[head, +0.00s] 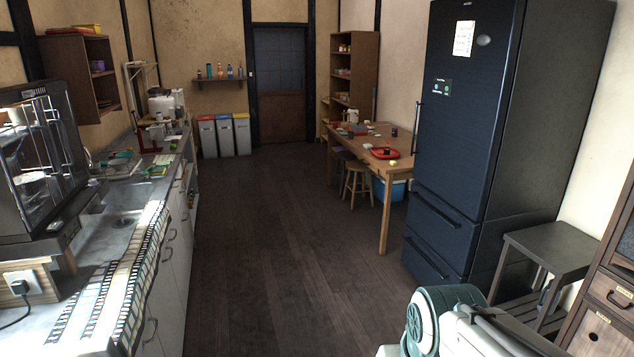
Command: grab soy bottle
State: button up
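I cannot make out a soy bottle for certain. Several small bottles (229,71) stand on a wall shelf at the back, left of the door, too small to identify. A small dark object (394,132) stands at the right edge of the wooden table (384,200); I cannot tell whether it is a bottle. A red tray (384,153) lies on the same table. Part of my own arm, white and teal, shows at the bottom right. My gripper is not in view.
A long counter with a sink (124,222) runs along the left. A dark fridge (465,130) and a small side table (560,245) stand at the right. Stools (357,180) are by the wooden table, bins (225,134) at the back. The middle floor (270,250) is clear.

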aim_at(387, 149)
jog(key=u, duration=0.2)
jog(key=i, duration=1.6)
jog(key=u, duration=0.25)
jog(key=i, duration=4.75)
jog(key=z, duration=0.85)
jog(key=i, duration=1.2)
jog(key=z, duration=2.05)
jog(key=i, duration=1.2)
jog(key=z, duration=0.7)
